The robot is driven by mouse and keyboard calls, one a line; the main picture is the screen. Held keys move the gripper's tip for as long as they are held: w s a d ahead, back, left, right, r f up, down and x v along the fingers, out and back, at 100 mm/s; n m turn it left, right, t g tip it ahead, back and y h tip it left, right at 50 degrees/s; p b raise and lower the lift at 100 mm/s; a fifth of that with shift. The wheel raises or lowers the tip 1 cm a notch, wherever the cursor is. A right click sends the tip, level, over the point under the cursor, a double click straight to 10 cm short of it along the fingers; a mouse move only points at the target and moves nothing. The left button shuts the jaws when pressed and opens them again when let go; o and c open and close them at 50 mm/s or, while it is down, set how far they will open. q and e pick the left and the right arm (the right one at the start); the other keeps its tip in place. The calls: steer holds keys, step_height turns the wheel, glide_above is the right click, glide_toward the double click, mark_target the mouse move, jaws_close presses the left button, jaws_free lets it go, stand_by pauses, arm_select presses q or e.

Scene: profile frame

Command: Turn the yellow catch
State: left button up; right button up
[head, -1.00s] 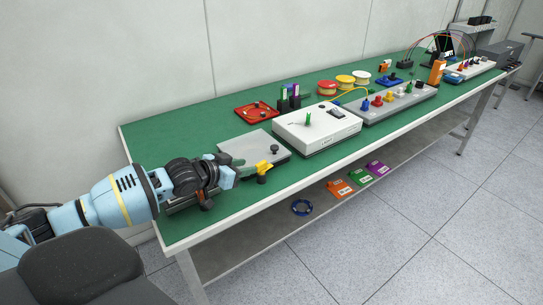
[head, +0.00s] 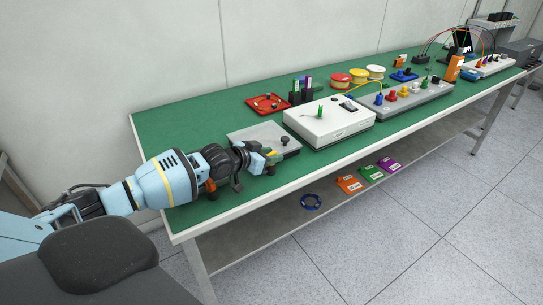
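The yellow catch (head: 271,154) is at the front edge of a grey box (head: 252,133) at the near left end of the green bench. Only a small yellow part shows; my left gripper (head: 268,161) covers the rest. The gripper is right at the catch, its light-blue and dark fingers overlapping it in the picture. I cannot tell whether the fingers touch or enclose it. A black knob (head: 285,141) stands on the box lid, just right of the catch. My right gripper is not in view.
A white box (head: 330,125) with a green lever stands just right of the grey box. A red tray (head: 268,103) and dark holder (head: 301,92) are behind. The lower shelf holds a blue ring (head: 311,202) and coloured blocks (head: 349,184).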

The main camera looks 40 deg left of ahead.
arm_select(q)
steer(key=shift+w, duration=0.25)
steer(key=shift+c, duration=0.2)
jaws_close()
